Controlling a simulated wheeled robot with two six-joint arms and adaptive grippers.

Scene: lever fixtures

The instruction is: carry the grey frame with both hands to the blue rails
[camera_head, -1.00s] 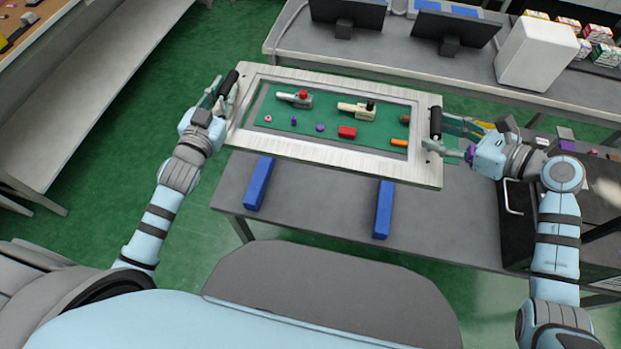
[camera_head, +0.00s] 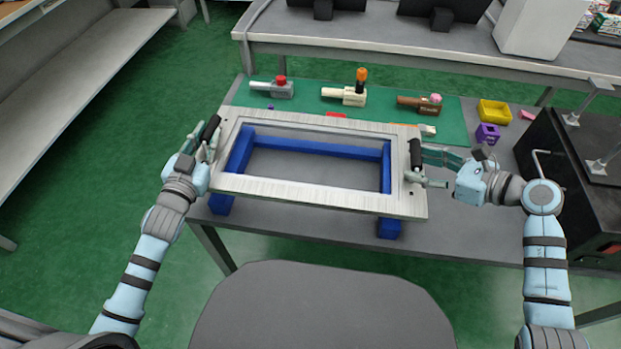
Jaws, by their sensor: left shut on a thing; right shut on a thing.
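The grey frame (camera_head: 315,194) is a flat rectangle with an open middle and a black handle at each short side. The blue rails (camera_head: 222,204) show below it and through its opening, with a long blue bar (camera_head: 310,146) at the back. I cannot tell whether the frame touches the rails or hangs just above them. My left gripper (camera_head: 208,142) is shut on the frame's left handle. My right gripper (camera_head: 416,164) is shut on the frame's right handle.
A green mat (camera_head: 300,100) behind the frame holds several lever fixtures. A yellow bin (camera_head: 494,112) and a purple block (camera_head: 487,133) lie to the right. A black box (camera_head: 575,170) stands at the table's right end. The grey table (camera_head: 470,225) is bare at front right.

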